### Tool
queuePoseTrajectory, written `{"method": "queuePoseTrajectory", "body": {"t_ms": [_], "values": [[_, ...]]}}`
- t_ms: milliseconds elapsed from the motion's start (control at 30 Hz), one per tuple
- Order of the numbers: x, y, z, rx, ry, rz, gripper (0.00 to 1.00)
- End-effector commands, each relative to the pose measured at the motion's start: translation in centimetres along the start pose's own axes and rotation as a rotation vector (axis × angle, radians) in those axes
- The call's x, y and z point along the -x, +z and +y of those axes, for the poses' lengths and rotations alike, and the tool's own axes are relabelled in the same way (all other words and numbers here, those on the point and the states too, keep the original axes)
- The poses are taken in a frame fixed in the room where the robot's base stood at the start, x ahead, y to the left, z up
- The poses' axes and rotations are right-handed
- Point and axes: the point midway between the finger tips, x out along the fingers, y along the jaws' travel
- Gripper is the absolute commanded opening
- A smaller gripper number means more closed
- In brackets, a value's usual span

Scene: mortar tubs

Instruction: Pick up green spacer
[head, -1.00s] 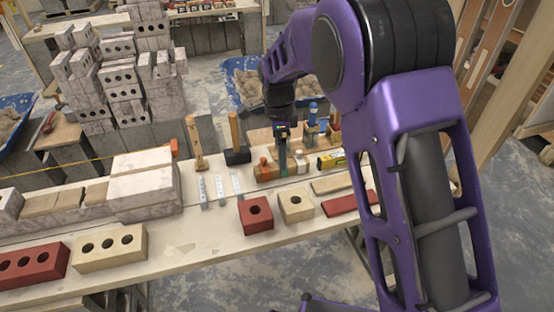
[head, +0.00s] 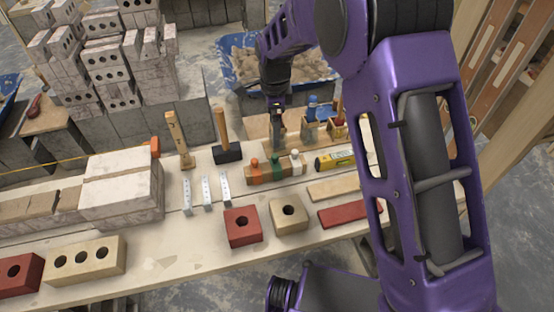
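The green spacer (head: 275,172), a small block with a green knob on top, stands in a row on the table. An orange spacer (head: 254,175) is to its left and a white-knobbed spacer (head: 296,165) to its right. My gripper (head: 278,142) points down just above and behind the green knob in the head view. It looks apart from the knob, though the depth is hard to judge. The fingers are small and dark, and I cannot tell whether they are open or shut. I see nothing clearly held.
A wooden holder with blue and red-handled tools (head: 318,125) stands close behind at the right. A yellow level (head: 335,160) lies right of the spacers. Red (head: 243,228) and tan (head: 288,214) bricks sit in front.

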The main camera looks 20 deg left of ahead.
Motion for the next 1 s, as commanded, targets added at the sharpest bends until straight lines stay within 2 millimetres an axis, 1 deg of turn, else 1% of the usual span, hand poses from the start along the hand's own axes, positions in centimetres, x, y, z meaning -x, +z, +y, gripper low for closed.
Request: {"method": "queuePoseTrajectory", "body": {"t_ms": [33,100,300,400,500,667,733,1000], "values": [[-1.5,-0.1,0.1,-0.001,0.005,0.001,1.00],[-3.1,-0.1,0.1,-0.001,0.006,0.001,1.00],[-7.3,-0.1,0.1,0.000,0.004,0.000,1.00],[-8.9,-0.1,0.1,0.001,0.004,0.001,1.00],[-9.7,0.0,0.0,0.000,0.001,0.000,1.00],[-10.4,-0.1,0.0,-0.001,0.002,0.000,1.00],[-11.0,-0.2,-0.1,-0.001,0.003,0.000,1.00],[-14.8,-0.4,-0.5,0.000,0.003,0.000,1.00]]}}
